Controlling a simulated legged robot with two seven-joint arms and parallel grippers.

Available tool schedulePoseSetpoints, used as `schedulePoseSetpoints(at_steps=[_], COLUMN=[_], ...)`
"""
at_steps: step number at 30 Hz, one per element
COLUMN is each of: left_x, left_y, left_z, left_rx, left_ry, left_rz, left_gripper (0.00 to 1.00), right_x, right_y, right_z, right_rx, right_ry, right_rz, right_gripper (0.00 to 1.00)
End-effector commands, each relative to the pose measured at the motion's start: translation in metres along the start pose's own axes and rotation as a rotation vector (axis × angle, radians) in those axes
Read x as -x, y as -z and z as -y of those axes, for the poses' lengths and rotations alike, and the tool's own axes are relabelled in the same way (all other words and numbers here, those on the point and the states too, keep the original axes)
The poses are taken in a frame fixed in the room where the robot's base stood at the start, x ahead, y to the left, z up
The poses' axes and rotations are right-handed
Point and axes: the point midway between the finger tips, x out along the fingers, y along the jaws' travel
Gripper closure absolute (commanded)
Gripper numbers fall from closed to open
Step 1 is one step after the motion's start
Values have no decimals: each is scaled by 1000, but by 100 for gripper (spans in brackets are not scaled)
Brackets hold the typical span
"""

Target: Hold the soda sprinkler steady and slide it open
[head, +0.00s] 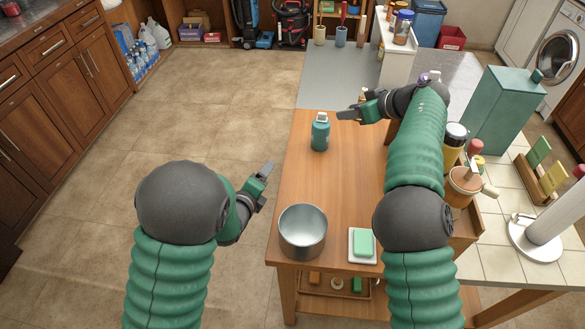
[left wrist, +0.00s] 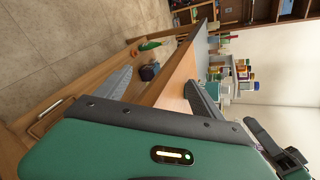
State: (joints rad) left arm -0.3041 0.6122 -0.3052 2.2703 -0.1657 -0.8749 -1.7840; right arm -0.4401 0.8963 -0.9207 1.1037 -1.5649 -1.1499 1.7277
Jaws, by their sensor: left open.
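A small teal bottle with a pale top, which I take to be the soda sprinkler (head: 320,135), stands upright on the wooden table (head: 350,185). My right gripper (head: 342,115) is just to its right, fingers pointing left towards its top, with a small gap visible. Whether its jaws are apart is unclear. My left gripper (head: 268,186) is beyond the table's left edge, lower left of the bottle. In the left wrist view its two fingers (left wrist: 159,76) are spread with nothing held between them.
A metal pot (head: 302,232) and a green soap on a white dish (head: 361,258) stand at the table's near end. Jars and a teal canister (head: 498,110) crowd the right side. The table's middle is clear, and open floor (head: 215,100) lies to the left.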

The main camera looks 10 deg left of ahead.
Motion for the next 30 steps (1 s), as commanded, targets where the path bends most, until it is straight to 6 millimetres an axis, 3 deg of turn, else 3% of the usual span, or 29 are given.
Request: schedulePoseSetpoints(at_steps=[3, 6, 10, 17, 30], left_x=[-19, -23, -20, -28, -114], left_y=[15, 32, 50, 58, 69], left_z=[26, 46, 64, 78, 128], left_rx=[-462, -789, -1060, -1168, -1162], left_ry=[199, 352, 487, 546, 542], left_rz=[28, 86, 162, 207, 207], left_gripper=[22, 22, 22, 22, 22], right_x=[-1, -1, 0, 0, 0], right_y=[1, 1, 0, 0, 0], right_z=[2, 2, 1, 0, 1], right_rx=[2, 2, 1, 0, 1], right_ry=[1, 1, 1, 1, 1], right_rz=[1, 1, 0, -1, 0], right_gripper=[64, 64, 64, 64, 64])
